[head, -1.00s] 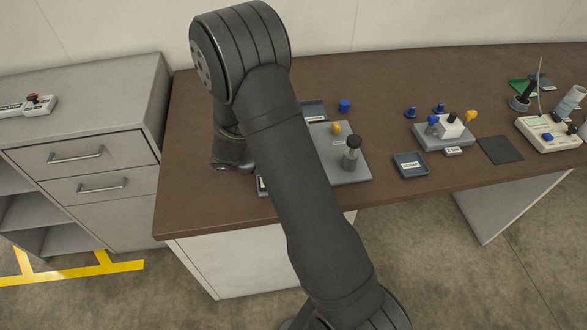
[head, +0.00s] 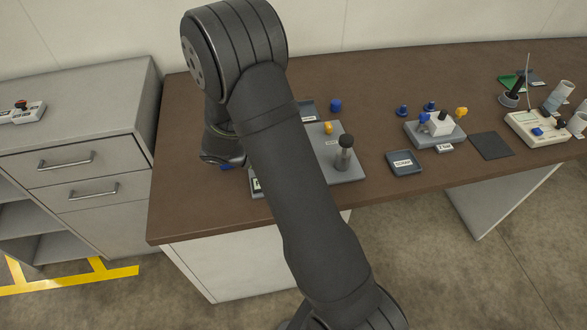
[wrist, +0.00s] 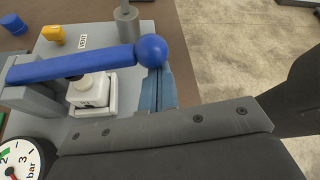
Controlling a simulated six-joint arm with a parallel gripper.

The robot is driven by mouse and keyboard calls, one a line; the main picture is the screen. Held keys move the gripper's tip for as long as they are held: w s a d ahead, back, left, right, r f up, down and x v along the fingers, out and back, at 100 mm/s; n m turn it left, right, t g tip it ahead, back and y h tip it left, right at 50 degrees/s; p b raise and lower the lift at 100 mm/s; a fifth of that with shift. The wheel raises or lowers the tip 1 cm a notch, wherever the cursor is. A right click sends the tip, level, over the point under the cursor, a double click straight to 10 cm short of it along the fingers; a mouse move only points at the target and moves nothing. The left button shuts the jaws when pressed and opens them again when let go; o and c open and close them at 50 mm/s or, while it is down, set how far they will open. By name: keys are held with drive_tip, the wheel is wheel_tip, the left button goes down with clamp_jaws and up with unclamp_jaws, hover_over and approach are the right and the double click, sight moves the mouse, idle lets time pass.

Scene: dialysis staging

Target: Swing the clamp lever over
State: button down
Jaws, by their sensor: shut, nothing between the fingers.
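The clamp lever (wrist: 75,62), a blue bar with a blue ball knob (wrist: 152,50), lies across the wrist view from a grey post at left. It passes over a white block (wrist: 92,90) in a pale housing. My gripper (wrist: 158,82) is shut and empty, its bluish fingers right by the ball; I cannot tell whether they touch it. In the head view my arm hides the gripper and most of the clamp.
A grey base plate (head: 348,172) carries a yellow piece (head: 328,128) and a dark-topped grey post (head: 344,155). A pressure gauge (wrist: 18,160) is at lower left in the wrist view. A tray (head: 404,163) and another fixture (head: 436,133) stand to the right.

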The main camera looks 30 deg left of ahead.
drive_tip(key=w+a+r, duration=0.3)
drive_tip(key=r, duration=0.7)
drive_tip(key=w+a+r+n+g+h, duration=0.1)
drive_tip(key=w+a+r, duration=0.4)
drive_tip(key=w+a, duration=0.2)
drive_tip(key=shift+w+a+n, duration=0.35)
drive_tip(key=shift+n, duration=0.05)
drive_tip(key=shift+r, duration=0.1)
drive_tip(key=shift+a, duration=0.1)
drive_tip(key=v, duration=0.7)
drive_tip(key=shift+s, duration=0.3)
drive_tip(key=c, duration=2.2)
unclamp_jaws()
